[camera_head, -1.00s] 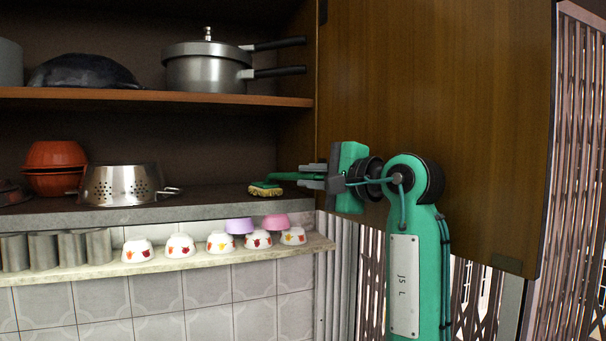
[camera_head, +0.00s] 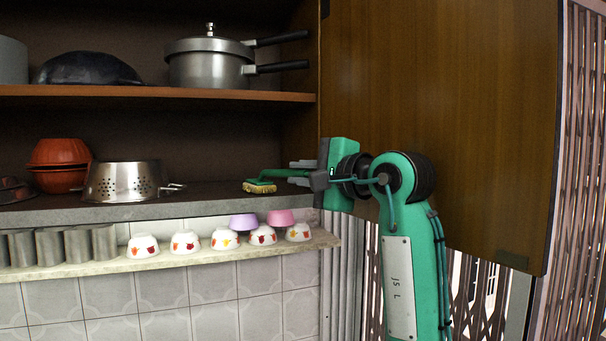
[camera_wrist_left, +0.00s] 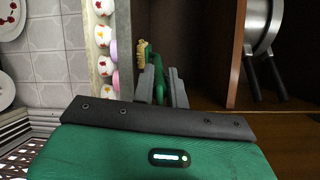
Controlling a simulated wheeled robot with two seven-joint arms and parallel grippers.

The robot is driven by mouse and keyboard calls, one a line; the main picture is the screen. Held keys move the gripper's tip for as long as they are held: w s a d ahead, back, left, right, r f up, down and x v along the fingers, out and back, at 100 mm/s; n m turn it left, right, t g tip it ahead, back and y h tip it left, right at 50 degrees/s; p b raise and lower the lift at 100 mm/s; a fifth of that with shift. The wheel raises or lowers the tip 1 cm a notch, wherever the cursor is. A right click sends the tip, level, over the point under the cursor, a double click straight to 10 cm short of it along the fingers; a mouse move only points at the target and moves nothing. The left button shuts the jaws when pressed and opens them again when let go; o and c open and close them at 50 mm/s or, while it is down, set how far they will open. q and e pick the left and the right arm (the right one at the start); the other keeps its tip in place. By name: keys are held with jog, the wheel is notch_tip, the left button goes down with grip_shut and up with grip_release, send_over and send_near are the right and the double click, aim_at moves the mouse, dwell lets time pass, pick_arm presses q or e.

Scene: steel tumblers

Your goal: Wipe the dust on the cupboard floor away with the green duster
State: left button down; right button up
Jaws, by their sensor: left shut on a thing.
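The green duster (camera_head: 272,175) has a green handle and a yellowish bristle head. My left gripper (camera_head: 297,173) is shut on its handle at the right end of the cupboard opening. The duster's head is low over the right part of the cupboard floor (camera_head: 215,193), close to its front edge; I cannot tell if it touches. In the left wrist view, the duster (camera_wrist_left: 143,62) sticks out between the fingers of the gripper (camera_wrist_left: 163,82). I cannot make out dust on the dark floor. My right gripper is not in view.
A steel colander (camera_head: 124,182) and orange bowls (camera_head: 60,166) stand on the cupboard floor at left. A pressure cooker (camera_head: 211,66) is on the shelf above. Small bowls (camera_head: 224,239) line the ledge below. The open door (camera_head: 440,100) is behind my arm.

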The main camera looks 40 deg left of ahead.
pick_arm(q)
jog(key=shift+r+p, duration=0.75)
jog(key=shift+r, duration=0.4)
jog(key=shift+s+d+f, duration=0.1)
jog(key=shift+s+d, duration=0.35)
jog(key=shift+d, duration=0.4)
jog(key=s+d+b, duration=0.1)
jog(key=s+d, duration=0.3)
jog(key=d, duration=0.4)
jog(key=s+d+b, duration=0.1)
jog(key=s+d, duration=0.3)
jog(key=d, duration=0.4)
jog(key=shift+s, duration=0.2)
